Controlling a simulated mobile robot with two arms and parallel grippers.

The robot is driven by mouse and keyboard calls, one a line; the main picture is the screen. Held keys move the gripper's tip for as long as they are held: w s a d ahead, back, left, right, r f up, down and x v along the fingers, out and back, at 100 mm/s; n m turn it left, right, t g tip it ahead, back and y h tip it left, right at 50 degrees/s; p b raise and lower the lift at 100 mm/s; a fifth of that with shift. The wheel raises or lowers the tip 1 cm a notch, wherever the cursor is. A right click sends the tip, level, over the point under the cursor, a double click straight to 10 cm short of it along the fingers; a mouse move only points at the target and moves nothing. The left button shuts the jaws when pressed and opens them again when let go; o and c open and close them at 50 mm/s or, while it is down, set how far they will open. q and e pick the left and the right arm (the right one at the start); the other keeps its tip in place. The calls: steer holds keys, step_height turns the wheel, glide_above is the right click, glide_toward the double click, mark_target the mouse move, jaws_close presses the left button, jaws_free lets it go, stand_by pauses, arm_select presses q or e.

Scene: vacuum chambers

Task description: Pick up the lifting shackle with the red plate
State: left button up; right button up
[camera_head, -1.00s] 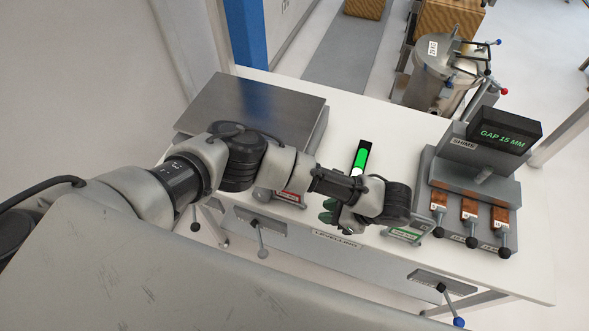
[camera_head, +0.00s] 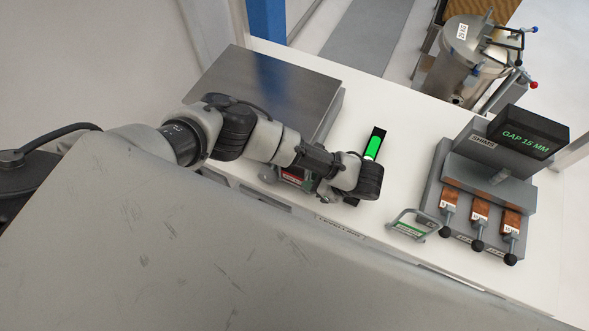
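The lifting shackle with the red plate (camera_head: 291,179) is at the front edge of the white table, just in front of the grey slab. My forearm and wrist partly hide it. My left gripper (camera_head: 309,185) is beside it on its right, under my wrist. Its greenish fingertips show only in part, so I cannot tell whether they are open or touch the shackle. A second shackle with a green plate (camera_head: 411,226) lies to the right on the table. My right gripper is not in view.
A grey steel slab (camera_head: 267,85) stands at the left of the white table (camera_head: 410,140). A black device with a green display (camera_head: 374,145) lies mid-table. The shims rack (camera_head: 490,180) with its "GAP 15 MM" display (camera_head: 528,141) stands at the right. A metal vessel (camera_head: 462,65) is behind.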

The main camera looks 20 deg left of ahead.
arm_select(q)
steer(key=shift+x, duration=0.95)
steer(key=shift+c, duration=0.3)
jaws_close()
steer(key=shift+d+r, duration=0.1)
